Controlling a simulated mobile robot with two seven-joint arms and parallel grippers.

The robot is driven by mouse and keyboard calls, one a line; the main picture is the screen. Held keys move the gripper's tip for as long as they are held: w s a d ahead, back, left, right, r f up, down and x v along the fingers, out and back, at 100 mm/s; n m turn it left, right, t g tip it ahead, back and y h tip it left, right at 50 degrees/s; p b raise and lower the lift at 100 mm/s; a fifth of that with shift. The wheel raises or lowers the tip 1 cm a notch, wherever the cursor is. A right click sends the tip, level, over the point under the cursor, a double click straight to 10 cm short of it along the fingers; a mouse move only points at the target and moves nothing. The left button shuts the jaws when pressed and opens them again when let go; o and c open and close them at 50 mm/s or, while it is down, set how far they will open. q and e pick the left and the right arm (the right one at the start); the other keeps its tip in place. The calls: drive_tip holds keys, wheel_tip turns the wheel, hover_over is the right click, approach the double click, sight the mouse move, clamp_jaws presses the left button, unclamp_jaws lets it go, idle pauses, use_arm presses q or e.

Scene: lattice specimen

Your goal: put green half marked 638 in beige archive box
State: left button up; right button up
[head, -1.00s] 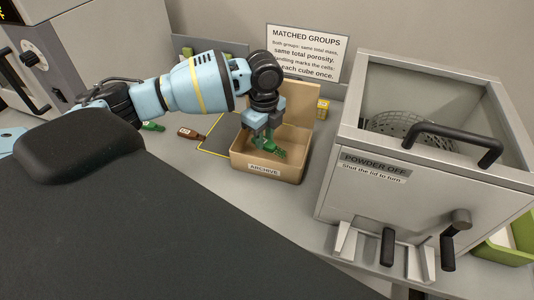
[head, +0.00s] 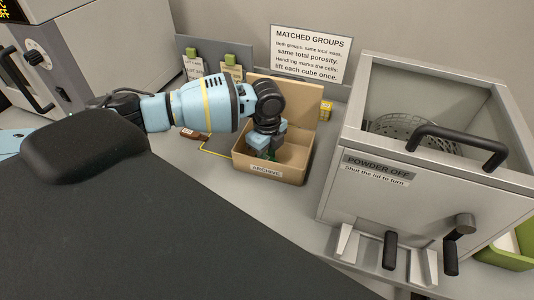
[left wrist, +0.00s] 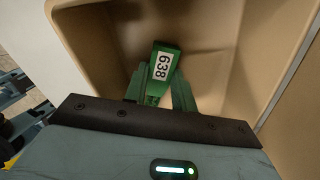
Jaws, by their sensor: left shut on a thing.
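The green half marked 638 (left wrist: 158,72) is held between the fingers of my left gripper (left wrist: 157,92). Its white label with the number faces the wrist camera. In the head view the left gripper (head: 266,153) points down inside the beige archive box (head: 265,172), toward its left part, with only a bit of green showing. The box is open, with its lid raised at the back, and its tan walls surround the green half in the left wrist view. Whether the half touches the box floor is not clear. My right gripper is not in view.
The grey powder-off cabinet (head: 400,208) with a black handle stands right of the box. A brown-red piece (head: 193,134) lies left of it. A small yellow block (head: 326,107) sits behind it. Green blocks (head: 231,60) top labelled stands at the back. A green tray (head: 510,255) is at far right.

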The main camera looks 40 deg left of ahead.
use_arm(q)
drive_tip(key=shift+f, duration=0.15)
drive_tip(key=o, duration=0.9)
drive_tip(key=shift+o, duration=0.2)
wheel_tip(320, 180, up, 12)
drive_tip(key=shift+r, duration=0.2)
